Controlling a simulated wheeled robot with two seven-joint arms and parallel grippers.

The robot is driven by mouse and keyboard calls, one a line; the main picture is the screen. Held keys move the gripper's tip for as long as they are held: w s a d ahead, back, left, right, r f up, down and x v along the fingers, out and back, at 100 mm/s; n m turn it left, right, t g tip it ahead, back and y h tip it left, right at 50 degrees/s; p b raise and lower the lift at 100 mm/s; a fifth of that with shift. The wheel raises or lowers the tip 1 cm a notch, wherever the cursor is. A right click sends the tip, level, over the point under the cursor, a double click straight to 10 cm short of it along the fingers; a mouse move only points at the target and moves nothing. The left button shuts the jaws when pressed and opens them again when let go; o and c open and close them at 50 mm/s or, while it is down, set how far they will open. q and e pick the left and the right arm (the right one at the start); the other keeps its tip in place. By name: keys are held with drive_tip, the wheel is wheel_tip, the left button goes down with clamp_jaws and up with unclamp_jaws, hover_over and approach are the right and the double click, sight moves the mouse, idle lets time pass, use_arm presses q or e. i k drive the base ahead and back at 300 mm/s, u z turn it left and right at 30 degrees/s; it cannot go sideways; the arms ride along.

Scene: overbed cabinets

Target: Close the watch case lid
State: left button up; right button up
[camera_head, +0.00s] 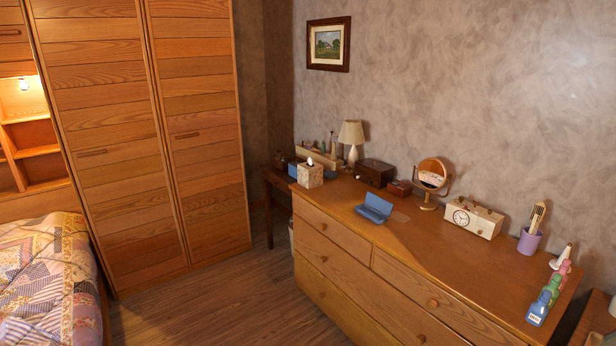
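A small blue case (374,209), which looks like the watch case, sits on top of the wooden dresser near its front edge. Its lid appears raised at the back, so the case looks open. What lies inside is too small to tell. Neither of my grippers shows in the head view, and nothing touches the case.
The dresser top (440,248) is clear around the case. A tissue box (310,174) stands left of it, a round mirror (431,180) and a radio clock (473,217) to the right. Bottles (541,306) stand at the near right end. Floor (205,307) is free before the dresser.

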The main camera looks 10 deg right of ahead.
sight(382, 205)
drive_tip(key=i, duration=3.1)
drive_tip(key=z, duration=1.65)
